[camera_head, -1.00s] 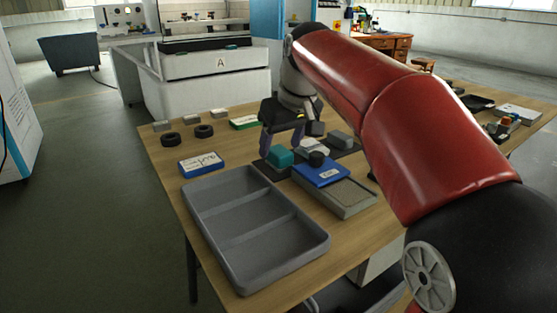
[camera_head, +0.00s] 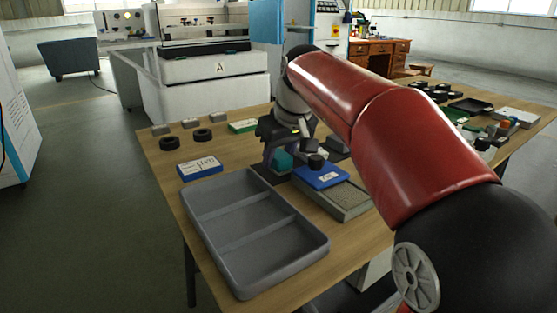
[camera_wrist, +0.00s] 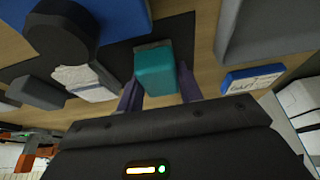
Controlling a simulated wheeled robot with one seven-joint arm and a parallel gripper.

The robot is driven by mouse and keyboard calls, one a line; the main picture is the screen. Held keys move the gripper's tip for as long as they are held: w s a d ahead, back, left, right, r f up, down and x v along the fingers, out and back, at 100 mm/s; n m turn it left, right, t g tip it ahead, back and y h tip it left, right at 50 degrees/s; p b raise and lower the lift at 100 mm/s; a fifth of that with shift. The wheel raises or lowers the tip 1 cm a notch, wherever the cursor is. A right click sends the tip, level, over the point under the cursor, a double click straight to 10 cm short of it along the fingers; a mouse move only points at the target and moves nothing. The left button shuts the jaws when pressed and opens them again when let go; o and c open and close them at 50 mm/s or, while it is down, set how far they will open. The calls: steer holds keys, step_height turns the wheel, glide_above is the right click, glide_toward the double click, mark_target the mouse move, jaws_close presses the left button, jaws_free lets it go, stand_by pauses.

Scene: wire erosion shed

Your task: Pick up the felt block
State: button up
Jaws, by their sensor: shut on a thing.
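A teal block, which looks like the felt block (camera_head: 283,160), is at the dark mat behind the tray's far right corner. My gripper (camera_head: 284,155) is over it, pointing down. In the wrist view the teal block (camera_wrist: 155,72) sits between my two purple-grey fingers (camera_wrist: 158,88), one on each side, and they are shut on it. A grey edge shows just behind the block. I cannot tell whether the block still touches what is under it, and its underside is hidden.
A grey three-compartment tray (camera_head: 190,212) lies in front, empty. A blue-topped box (camera_head: 320,174) and a grey tray-like block (camera_head: 345,198) lie close on the right. A blue-and-white box (camera_head: 200,168) and black rings (camera_head: 202,135) are on the left.

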mark_target(279, 153)
step_height(279, 153, up, 20)
steer(key=p, duration=0.6)
steer(key=shift+p, duration=0.3)
steer(key=o, duration=0.4)
steer(key=c, duration=0.3)
steer(key=shift+f, duration=0.1)
